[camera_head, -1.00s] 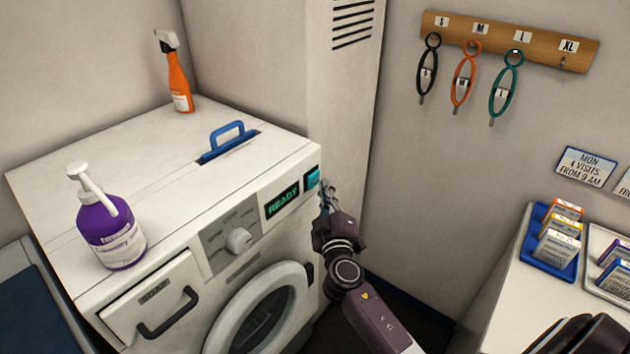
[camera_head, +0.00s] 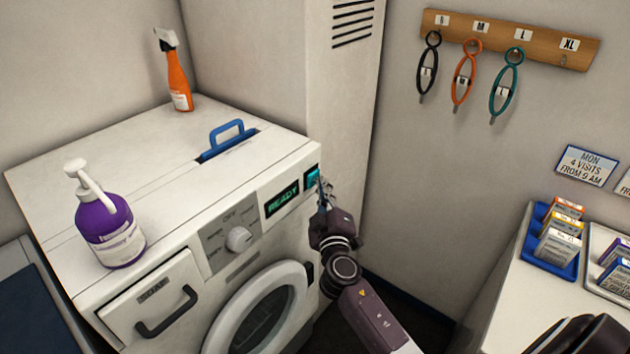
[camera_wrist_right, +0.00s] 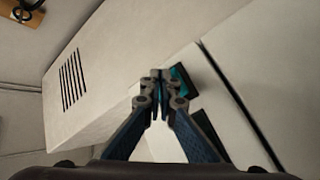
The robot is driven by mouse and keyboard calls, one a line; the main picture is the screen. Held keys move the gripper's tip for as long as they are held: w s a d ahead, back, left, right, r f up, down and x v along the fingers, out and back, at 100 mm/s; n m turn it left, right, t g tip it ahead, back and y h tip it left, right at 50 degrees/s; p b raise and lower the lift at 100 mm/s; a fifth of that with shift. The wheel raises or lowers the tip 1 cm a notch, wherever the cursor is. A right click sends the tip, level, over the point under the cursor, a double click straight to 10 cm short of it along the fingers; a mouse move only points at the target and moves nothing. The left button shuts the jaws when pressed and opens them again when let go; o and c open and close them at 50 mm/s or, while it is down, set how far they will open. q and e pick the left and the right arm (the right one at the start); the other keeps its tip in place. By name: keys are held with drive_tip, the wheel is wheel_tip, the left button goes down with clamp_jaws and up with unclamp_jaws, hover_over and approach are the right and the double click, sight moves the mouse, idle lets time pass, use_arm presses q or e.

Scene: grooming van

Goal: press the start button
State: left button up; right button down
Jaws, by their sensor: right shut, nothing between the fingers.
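The start button (camera_head: 312,176) is a teal square at the right end of the washing machine's front panel, right of the display (camera_head: 282,199) reading READY. My right gripper (camera_head: 321,183) is shut and empty, with its fingertips right at the button's right side in the head view. In the right wrist view the teal button (camera_wrist_right: 180,78) shows partly behind the closed fingertips (camera_wrist_right: 156,74). I cannot tell whether the tips touch it. My left gripper is not in view.
The washing machine (camera_head: 170,165) has a dial (camera_head: 238,239), a soap drawer (camera_head: 150,300) and a round door (camera_head: 255,325). A purple pump bottle (camera_head: 110,230), an orange spray bottle (camera_head: 178,80) and a blue handle (camera_head: 228,135) are on top. A tall cabinet (camera_head: 340,90) stands behind the panel.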

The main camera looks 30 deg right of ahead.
drive_tip(key=shift+w+a, duration=0.25)
drive_tip(key=shift+w, duration=0.3)
idle(0.8)
drive_tip(key=shift+s, duration=0.1)
drive_tip(key=shift+s+d, duration=0.35)
drive_tip(key=shift+s, duration=0.45)
drive_tip(key=s, duration=0.1)
drive_tip(key=s+d, duration=0.1)
drive_tip(key=s, duration=0.1)
drive_tip(key=s+d, duration=0.1)
drive_tip(key=shift+s+b, duration=0.3)
idle(1.5)
